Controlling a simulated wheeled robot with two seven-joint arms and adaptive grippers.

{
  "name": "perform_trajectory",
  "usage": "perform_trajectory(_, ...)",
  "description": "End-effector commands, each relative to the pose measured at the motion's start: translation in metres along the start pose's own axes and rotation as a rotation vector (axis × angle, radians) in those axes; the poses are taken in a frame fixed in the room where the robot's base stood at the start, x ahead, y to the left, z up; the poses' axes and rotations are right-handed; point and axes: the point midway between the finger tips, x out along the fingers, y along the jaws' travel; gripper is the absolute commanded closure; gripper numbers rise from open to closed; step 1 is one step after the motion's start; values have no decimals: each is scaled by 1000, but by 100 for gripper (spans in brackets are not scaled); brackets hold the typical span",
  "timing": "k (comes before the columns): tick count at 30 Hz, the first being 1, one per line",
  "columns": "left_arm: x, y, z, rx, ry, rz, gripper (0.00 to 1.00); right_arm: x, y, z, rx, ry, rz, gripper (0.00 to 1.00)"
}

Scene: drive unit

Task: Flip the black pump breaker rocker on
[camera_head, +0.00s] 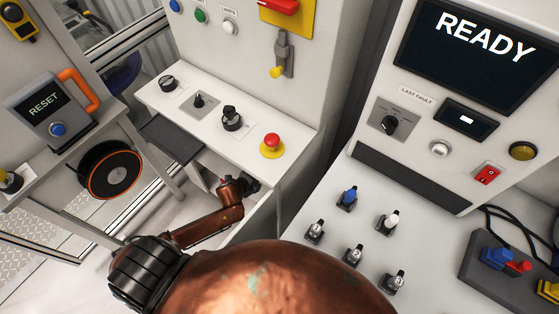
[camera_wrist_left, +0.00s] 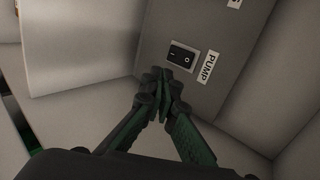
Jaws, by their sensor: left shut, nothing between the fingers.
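In the left wrist view, the black pump breaker rocker (camera_wrist_left: 182,55) sits on a grey panel (camera_wrist_left: 218,22) beside a white label (camera_wrist_left: 208,67) reading PUMP. Pale marks show on the rocker's face; I cannot tell which way it is tipped. My left gripper (camera_wrist_left: 165,76) is shut and empty, its fingertips just below the rocker in the picture. I cannot tell whether they touch it. In the head view, my copper left arm reaches toward the space under the white console; the rocker and the fingertips are hidden there. My right gripper is not in view.
The white console (camera_head: 190,112) carries knobs and a red emergency stop (camera_head: 271,144). A red rocker (camera_head: 487,175) sits on the right panel, under a READY screen (camera_head: 480,45). Several toggles stand on the lower right surface. Pale walls flank the breaker panel in the wrist view.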

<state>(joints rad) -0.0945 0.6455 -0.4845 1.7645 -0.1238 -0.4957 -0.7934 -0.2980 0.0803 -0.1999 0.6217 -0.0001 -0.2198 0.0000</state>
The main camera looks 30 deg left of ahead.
Motion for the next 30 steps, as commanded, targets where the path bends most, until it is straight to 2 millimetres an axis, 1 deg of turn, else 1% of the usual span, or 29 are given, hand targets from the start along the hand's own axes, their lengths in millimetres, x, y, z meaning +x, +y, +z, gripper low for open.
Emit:
perform_trajectory(7,1,0,0,2,0,-1,100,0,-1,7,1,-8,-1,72)
perform_trajectory(11,11,0,0,2,0,-1,100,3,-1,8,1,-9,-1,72)
perform_trajectory(14,26,1,0,1,0,-1,100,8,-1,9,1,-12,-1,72)
perform_trajectory(21,76,2,0,1,-1,-1,100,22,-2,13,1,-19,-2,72)
perform_trajectory(25,102,2,1,2,-2,1,100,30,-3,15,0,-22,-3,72)
perform_trajectory(30,123,-11,0,3,-1,-2,100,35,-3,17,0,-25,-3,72)
